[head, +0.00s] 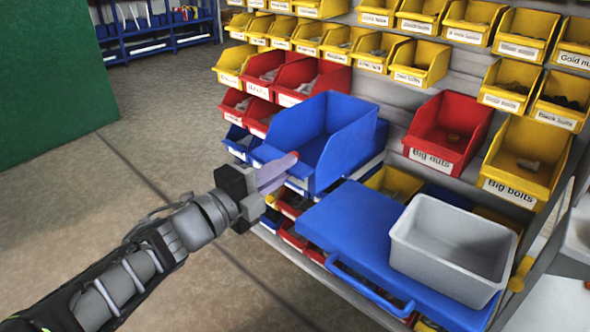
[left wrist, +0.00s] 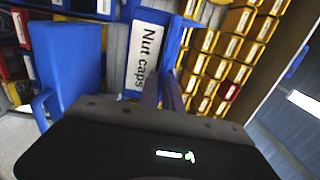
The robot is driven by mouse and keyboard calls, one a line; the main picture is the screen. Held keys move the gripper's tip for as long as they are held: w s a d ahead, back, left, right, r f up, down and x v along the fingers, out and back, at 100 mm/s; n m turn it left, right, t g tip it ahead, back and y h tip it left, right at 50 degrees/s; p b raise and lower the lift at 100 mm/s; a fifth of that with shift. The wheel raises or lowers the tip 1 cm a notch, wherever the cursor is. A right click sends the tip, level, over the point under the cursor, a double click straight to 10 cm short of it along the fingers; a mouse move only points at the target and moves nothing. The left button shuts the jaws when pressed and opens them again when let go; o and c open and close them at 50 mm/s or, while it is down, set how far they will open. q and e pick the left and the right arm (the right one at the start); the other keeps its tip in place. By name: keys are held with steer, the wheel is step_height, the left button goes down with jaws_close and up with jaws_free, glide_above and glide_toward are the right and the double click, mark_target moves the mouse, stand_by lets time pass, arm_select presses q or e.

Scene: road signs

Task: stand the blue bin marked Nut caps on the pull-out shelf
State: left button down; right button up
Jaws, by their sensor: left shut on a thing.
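The large blue bin (head: 345,150) is at the middle of the head view, in front of the rack and behind the left part of the pull-out shelf. Its label reads Nut caps (left wrist: 146,58) in the left wrist view. My left gripper (head: 277,172) is shut on the bin's near left wall; its fingers (left wrist: 163,92) show beside the label in the wrist view. The blue pull-out shelf (head: 345,228) has a handle along its front edge and also shows in the wrist view (left wrist: 68,65). I cannot tell whether the bin touches anything below. My right gripper is not in view.
A grey tub (head: 452,245) stands on the right part of the shelf; the left part is bare. Red bins (head: 447,130) and yellow bins (head: 525,160) fill the rack behind and beside. Open floor (head: 150,150) lies to the left.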

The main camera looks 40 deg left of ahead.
arm_select(q)
steer(key=shift+s, duration=0.9)
steer(key=shift+r, duration=0.1)
